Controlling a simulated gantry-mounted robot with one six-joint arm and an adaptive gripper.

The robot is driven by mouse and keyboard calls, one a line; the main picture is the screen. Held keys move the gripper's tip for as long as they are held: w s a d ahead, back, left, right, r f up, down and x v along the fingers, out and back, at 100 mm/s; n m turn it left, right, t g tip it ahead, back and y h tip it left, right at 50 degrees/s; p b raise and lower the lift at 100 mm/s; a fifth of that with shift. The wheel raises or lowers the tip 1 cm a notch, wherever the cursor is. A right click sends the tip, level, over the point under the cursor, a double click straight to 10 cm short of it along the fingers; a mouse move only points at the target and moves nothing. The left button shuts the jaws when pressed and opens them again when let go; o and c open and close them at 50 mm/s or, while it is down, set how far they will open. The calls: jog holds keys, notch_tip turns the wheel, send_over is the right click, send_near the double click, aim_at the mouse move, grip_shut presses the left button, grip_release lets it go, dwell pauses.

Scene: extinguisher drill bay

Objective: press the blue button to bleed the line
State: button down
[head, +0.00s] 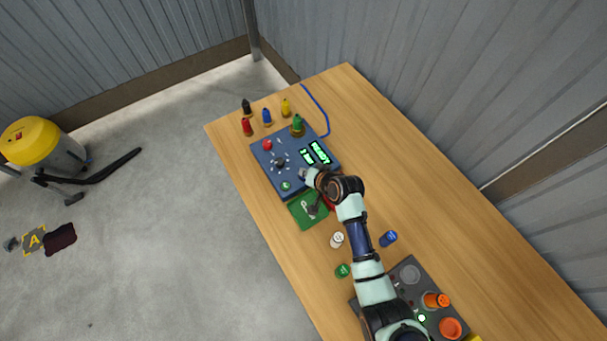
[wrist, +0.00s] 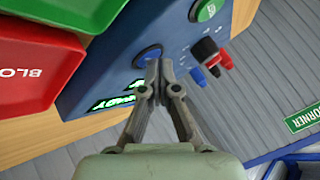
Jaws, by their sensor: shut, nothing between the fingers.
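The blue control box (head: 262,168) stands on the wooden table; its face also shows in the wrist view (wrist: 110,62). A round dark blue button (wrist: 147,56) with a dark rim sits in that face, beside lit green displays (wrist: 125,98). My gripper (wrist: 158,66) is shut and empty, its fingertips at the button's lower right edge in the wrist view. They cover part of it, and I cannot tell whether they touch. In the head view my gripper (head: 305,175) is over the box's near right part, and the button there is hidden or too small to tell.
A green button (wrist: 207,10) is on the box, with a red button (head: 267,145) and a dark knob (head: 280,162). Red (wrist: 35,80) and green (wrist: 85,10) trays lie close beside it. Several small coloured bottles, including a yellow one (head: 286,107), stand behind the box.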

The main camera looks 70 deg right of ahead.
jog(key=shift+r+p, duration=0.85)
jog(key=shift+p, duration=0.1)
notch_tip(320, 180, up, 5)
jog(key=p, duration=0.5)
dwell(0.6)
